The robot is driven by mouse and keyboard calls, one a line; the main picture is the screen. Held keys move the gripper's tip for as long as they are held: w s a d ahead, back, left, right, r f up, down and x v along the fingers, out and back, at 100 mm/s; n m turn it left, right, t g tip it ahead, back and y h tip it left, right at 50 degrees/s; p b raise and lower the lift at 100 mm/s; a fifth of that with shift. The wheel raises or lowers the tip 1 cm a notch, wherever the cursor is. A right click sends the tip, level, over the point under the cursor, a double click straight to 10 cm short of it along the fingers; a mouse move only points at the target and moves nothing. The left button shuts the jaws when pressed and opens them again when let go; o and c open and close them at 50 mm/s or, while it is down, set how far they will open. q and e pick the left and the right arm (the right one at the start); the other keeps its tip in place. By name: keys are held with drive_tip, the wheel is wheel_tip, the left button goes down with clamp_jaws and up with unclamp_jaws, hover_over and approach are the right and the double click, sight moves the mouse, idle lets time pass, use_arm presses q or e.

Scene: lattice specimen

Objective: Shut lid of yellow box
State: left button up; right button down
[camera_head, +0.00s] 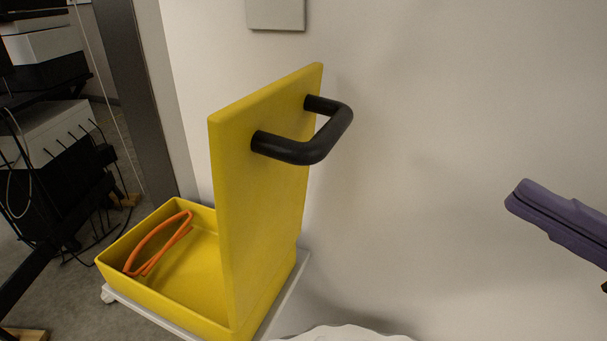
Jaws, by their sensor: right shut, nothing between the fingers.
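The yellow box (161,303) is open at the lower left of the head view. Its lid (262,210) stands upright along the box's right side, leaning slightly. A black handle (325,145) sticks out from the lid's upper part on the right-facing side. My right gripper (517,196), purple, is at the right edge, shut and empty. It is clear of the lid and handle, pointing left towards them. My left gripper is not in view.
An orange strap-like loop (157,243) lies inside the box. The box rests on a pale flat surface (141,312) with a caster at its left. A pale wall stands behind, with a dark door frame and equipment (40,140) at left. Open space separates lid and gripper.

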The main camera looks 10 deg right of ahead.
wheel_tip(320, 180, down, 2)
drive_tip(key=n+g+y+b, duration=0.1)
drive_tip(key=n, duration=0.1)
use_arm(q)
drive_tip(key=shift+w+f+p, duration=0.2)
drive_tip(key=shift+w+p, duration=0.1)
drive_tip(key=shift+p, duration=0.8)
use_arm(e)
approach(340, 135)
drive_tip(key=x, duration=0.7)
drive_tip(key=shift+d, duration=0.1)
